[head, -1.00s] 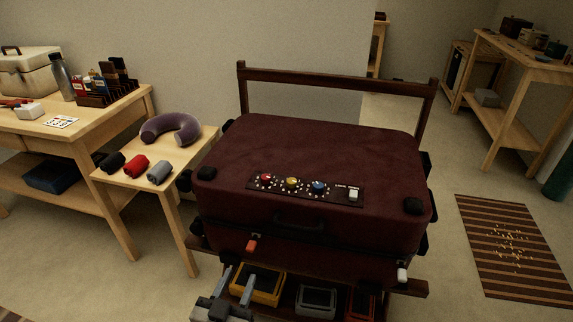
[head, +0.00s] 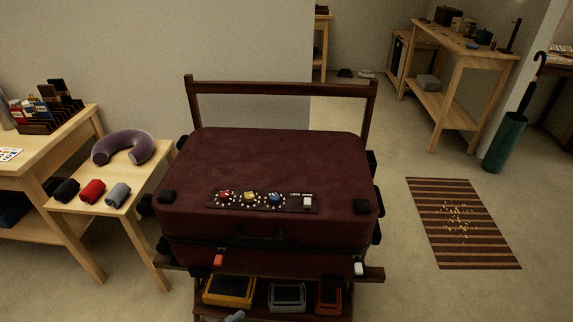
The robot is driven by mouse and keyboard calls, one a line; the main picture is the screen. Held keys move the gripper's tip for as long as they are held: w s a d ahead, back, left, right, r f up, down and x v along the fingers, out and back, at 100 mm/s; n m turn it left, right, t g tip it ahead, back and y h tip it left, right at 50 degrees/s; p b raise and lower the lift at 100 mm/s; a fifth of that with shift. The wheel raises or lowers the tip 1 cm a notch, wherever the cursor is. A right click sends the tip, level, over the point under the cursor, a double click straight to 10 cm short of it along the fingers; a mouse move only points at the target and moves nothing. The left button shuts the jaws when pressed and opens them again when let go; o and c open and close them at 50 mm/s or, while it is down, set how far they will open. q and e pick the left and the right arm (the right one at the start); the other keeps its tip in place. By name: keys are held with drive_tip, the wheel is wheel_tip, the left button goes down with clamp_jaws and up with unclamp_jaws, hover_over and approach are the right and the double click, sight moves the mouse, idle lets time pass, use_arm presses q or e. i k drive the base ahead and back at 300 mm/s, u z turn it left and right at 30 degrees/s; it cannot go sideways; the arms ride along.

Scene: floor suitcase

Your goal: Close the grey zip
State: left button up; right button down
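The closed-lidded dark red suitcase (head: 270,165) lies on a wooden stand. A pale grey zip pull (head: 359,268) hangs at the right end of its front seam. An orange-red zip pull (head: 218,261) hangs at the left part of the seam. I cannot tell how far either zip is drawn. My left gripper (head: 222,318) shows only as grey fingertips at the bottom edge, below and left of the grey pull. Its tips look apart with nothing between them, and neither touches the suitcase. My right gripper is out of view.
The lid carries a panel (head: 262,201) with coloured dials and a white switch. Trays, one of them yellow (head: 229,291), sit on the shelf below. A small table (head: 130,192) with a neck pillow and rolled cloths stands left.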

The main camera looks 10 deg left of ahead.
sight(358, 267)
drive_tip(key=u, duration=2.9)
drive_tip(key=k, duration=1.4)
drive_tip(key=z, duration=1.6)
